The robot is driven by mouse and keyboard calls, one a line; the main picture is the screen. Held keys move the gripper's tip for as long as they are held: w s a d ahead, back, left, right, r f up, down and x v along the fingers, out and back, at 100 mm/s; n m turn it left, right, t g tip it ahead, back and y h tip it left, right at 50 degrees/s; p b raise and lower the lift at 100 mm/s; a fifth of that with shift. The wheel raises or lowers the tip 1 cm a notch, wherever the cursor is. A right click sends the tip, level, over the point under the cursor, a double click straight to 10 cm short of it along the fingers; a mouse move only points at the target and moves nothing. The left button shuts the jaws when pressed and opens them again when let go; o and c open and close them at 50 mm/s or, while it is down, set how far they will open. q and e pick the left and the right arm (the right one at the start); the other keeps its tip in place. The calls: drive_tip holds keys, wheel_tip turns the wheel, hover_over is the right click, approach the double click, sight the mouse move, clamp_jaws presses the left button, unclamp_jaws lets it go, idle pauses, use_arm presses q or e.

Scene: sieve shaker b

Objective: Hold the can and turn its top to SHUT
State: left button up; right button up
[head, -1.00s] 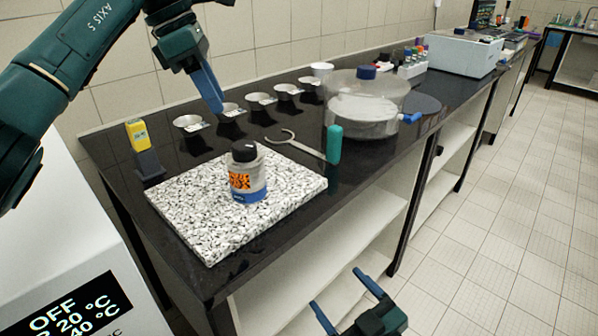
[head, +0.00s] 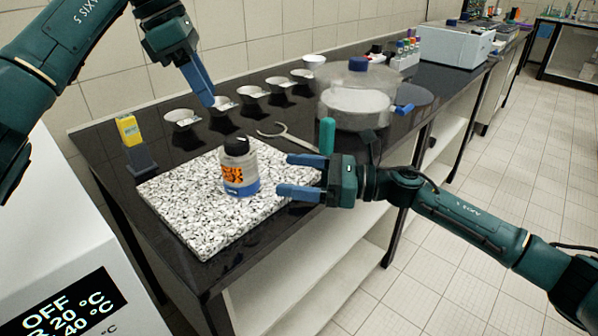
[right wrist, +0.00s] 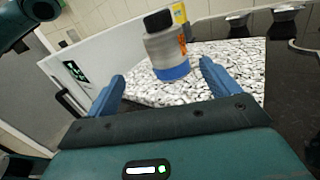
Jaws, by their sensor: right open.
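The can (head: 240,170) is a small grey container with an orange label, a blue base band and a black top (head: 236,146). It stands upright on a speckled stone slab (head: 200,228). My right gripper (head: 281,175) is open, to the right of the can, with its fingers pointing at it. In the right wrist view the can (right wrist: 166,50) stands ahead, between and beyond the two fingertips (right wrist: 161,74), apart from them. My left gripper (head: 209,103) is raised above and behind the can, empty; its finger opening is hard to make out. No SHUT mark is legible.
Several small metal dishes (head: 182,117) line the back of the black bench (head: 110,165). A yellow device (head: 129,130) stands at the left. A clear round vessel (head: 355,100) and a green-handled tool (head: 327,136) are at the right, close to my right gripper.

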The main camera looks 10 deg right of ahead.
sight(230, 167)
drive_tip(key=shift+w+f+n, duration=0.1)
drive_tip(key=shift+w+n, duration=0.3)
drive_tip(key=shift+w, duration=0.1)
drive_tip(key=x, duration=1.2)
drive_tip(key=shift+w+a+f, duration=0.2)
drive_tip(key=shift+w+a, duration=0.05)
drive_tip(key=shift+a, duration=0.1)
drive_tip(key=shift+c, duration=0.6)
